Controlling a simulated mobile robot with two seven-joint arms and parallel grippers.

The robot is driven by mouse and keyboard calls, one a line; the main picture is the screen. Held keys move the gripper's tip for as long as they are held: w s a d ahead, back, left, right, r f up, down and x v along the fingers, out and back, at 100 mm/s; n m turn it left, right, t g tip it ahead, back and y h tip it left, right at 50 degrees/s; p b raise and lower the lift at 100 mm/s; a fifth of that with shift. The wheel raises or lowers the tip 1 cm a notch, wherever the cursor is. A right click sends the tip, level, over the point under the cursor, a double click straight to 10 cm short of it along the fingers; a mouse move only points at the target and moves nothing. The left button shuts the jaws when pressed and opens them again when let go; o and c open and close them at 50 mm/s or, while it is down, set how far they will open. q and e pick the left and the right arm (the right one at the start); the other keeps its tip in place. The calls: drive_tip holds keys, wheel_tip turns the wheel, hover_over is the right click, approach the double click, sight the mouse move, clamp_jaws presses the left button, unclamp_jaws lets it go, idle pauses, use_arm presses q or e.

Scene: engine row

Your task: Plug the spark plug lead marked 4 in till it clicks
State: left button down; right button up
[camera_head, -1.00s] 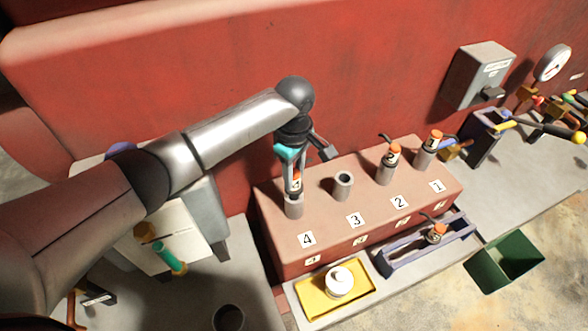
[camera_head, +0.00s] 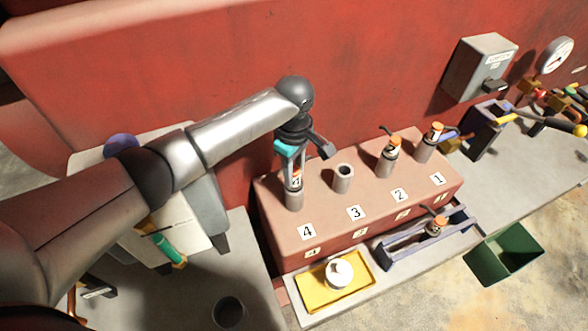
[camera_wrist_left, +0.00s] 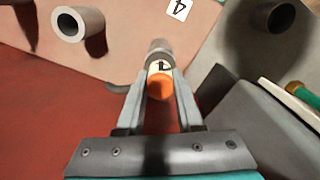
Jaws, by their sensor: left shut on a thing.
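My left gripper (camera_head: 294,180) is shut on the lead marked 4 (camera_wrist_left: 160,84), which has an orange top and a pale numbered band. The lead is upright at the grey tube (camera_head: 294,199) behind the 4 label on the engine block (camera_head: 330,235). In the left wrist view its lower end meets the grey tube (camera_wrist_left: 158,49) and looks in line with it. How deep it sits is hidden, and I cannot tell whether it has clicked. My right gripper is not in view.
Tube 3 (camera_head: 343,178) stands open and empty to the right. Leads 2 (camera_head: 388,158) and 1 (camera_head: 428,143) stand in their tubes. Another lead (camera_head: 435,227) lies in a purple-grey holder (camera_head: 400,258). A yellow tray (camera_head: 312,290) holds a white pot (camera_head: 339,273).

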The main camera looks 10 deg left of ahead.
use_arm(q)
drive_tip(key=shift+f, duration=0.65)
drive_tip(key=shift+c, duration=2.3)
unclamp_jaws()
drive_tip(key=shift+r, duration=0.1)
wheel_tip(320, 180, up, 15)
